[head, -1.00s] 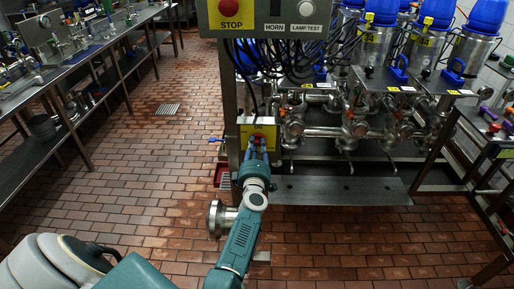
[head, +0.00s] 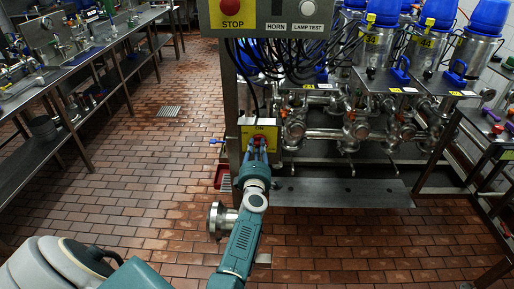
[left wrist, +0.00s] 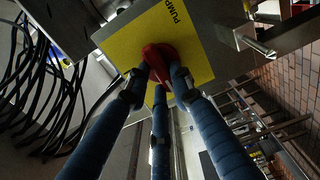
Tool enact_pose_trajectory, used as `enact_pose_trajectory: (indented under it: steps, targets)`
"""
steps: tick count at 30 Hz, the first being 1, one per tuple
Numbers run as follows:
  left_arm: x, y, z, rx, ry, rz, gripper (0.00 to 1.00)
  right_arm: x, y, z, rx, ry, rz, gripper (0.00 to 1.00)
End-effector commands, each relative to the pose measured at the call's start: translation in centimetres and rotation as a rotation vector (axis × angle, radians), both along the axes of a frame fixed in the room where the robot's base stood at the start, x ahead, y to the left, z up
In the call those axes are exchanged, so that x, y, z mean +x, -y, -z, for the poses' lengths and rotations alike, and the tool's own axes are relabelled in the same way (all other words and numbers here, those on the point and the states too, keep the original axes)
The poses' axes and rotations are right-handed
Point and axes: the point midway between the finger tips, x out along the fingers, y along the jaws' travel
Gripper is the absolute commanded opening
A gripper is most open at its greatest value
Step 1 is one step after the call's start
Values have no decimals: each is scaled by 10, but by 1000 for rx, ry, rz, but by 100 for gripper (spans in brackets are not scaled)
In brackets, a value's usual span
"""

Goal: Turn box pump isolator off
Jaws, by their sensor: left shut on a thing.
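The box pump isolator is a red knob (head: 261,139) on a yellow plate (head: 270,130), on a grey box at the frame below the STOP panel. In the left wrist view the red knob (left wrist: 159,58) stands out from the yellow plate (left wrist: 125,45), which carries the letters "PUMP". My left gripper (head: 256,147) is at the knob, its blue fingers shut around the knob's sides. In the left wrist view its fingertips (left wrist: 160,77) touch the knob. The fingers partly hide the knob in the head view, so its exact turn is hard to tell. My right gripper is out of view.
A STOP panel (head: 270,14) hangs above the box, with black cables below it. Steel pipes and valves (head: 345,125) lie to the right. A steel bench (head: 75,65) runs along the left.

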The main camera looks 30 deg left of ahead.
Motion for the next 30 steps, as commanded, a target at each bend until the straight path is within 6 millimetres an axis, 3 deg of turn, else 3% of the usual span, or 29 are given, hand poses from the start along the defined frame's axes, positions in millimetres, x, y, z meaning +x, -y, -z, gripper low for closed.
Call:
enact_pose_trajectory:
  steps: [1,2,4,5,17,30]
  targets:
    - [0,1,2,-5,0,0,0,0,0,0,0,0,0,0]
    - [0,1,2,-5,0,0,26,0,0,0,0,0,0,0]
    - [0,1,2,-4,-1,0,40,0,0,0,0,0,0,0]
    - [0,1,2,-4,-1,0,42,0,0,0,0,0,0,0]
    - [0,0,-1,51,-33,0,42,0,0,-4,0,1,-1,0]
    - [2,5,-4,643,-397,2,42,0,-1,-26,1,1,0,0]
